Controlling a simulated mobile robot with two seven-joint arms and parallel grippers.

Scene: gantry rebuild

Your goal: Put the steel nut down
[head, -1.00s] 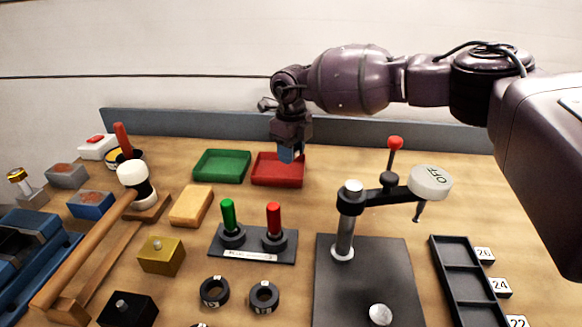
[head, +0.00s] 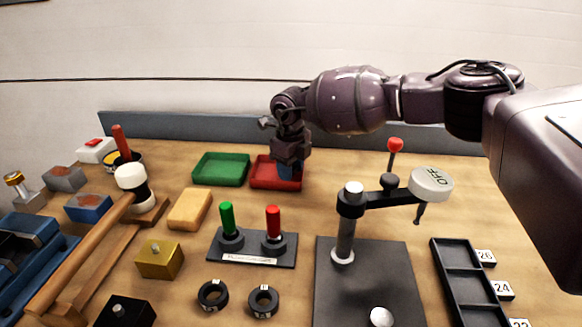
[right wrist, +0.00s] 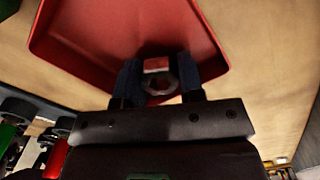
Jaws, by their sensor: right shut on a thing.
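My right gripper (head: 287,172) points down over the red tray (head: 262,183), with its fingertips low inside the tray's outline. In the right wrist view the two dark fingers of the right gripper (right wrist: 158,83) are shut on the steel nut (right wrist: 157,66). The nut looks small and grey with a reddish tint, and the red tray (right wrist: 95,35) lies beneath it. I cannot tell whether the nut touches the tray floor. In the head view the gripper hides the nut. My left gripper is not in view.
A green tray (head: 221,170) stands left of the red one. In front are a stand with green and red handles (head: 252,248) and a yellow block (head: 190,208). A press with an OFF disc (head: 431,184) stands right.

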